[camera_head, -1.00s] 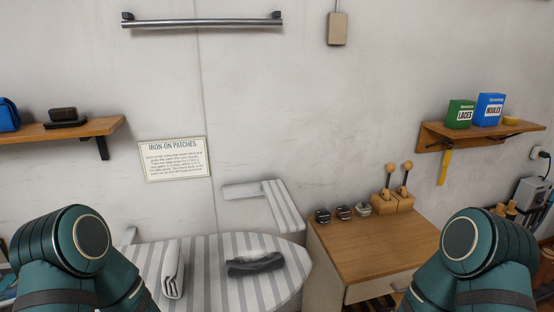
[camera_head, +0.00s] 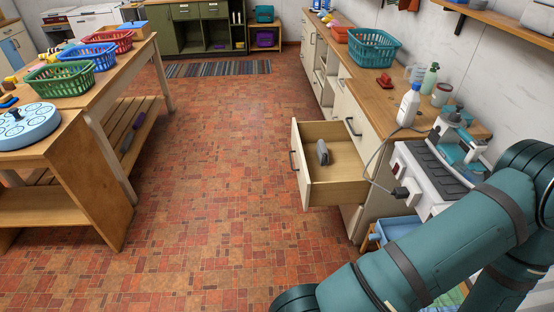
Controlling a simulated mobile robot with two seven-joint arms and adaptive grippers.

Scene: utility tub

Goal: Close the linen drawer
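An open drawer (camera_head: 340,190) sticks out to the left from the cream cabinet under the wooden counter, at the right of the middle. I cannot read any label that marks it as the linen drawer. Its front panel (camera_head: 299,167) carries a dark handle (camera_head: 293,160). A small grey object (camera_head: 322,152) lies inside on the wooden bottom. A teal arm link of mine crosses the lower right corner. Neither of my grippers is in view, and nothing of mine is seen touching the drawer.
A wooden table (camera_head: 92,122) with baskets stands at left. The tiled floor (camera_head: 200,180) between is clear.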

